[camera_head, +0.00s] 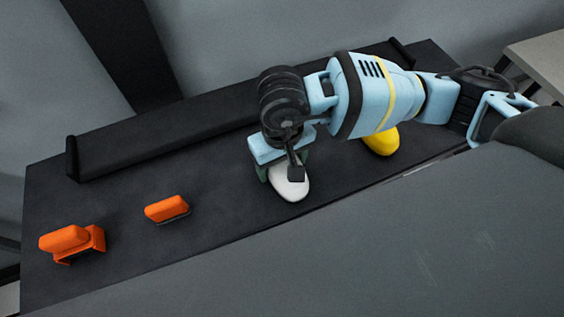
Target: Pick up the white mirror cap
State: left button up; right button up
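The white mirror cap (291,190) lies on the dark table (215,225), right of its middle. My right gripper (287,172) is directly over the cap, reaching down from the right side. One dark finger pad overlaps the cap's top in the picture, and greenish parts of the gripper show on either side of the cap. The far part of the cap is hidden by the gripper. I cannot tell whether the fingers touch it or have closed on it. My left gripper is not in view.
A yellow mirror cap (381,142) lies partly under my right arm. An orange tool (167,208) and an orange holder-like piece (72,242) lie on the left. A raised dark bar (165,133) runs along the back. A large grey surface (400,245) fills the front right.

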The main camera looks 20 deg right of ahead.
jog(key=c, duration=0.6)
jog(key=shift+c, duration=0.2)
jog(key=shift+r, duration=0.1)
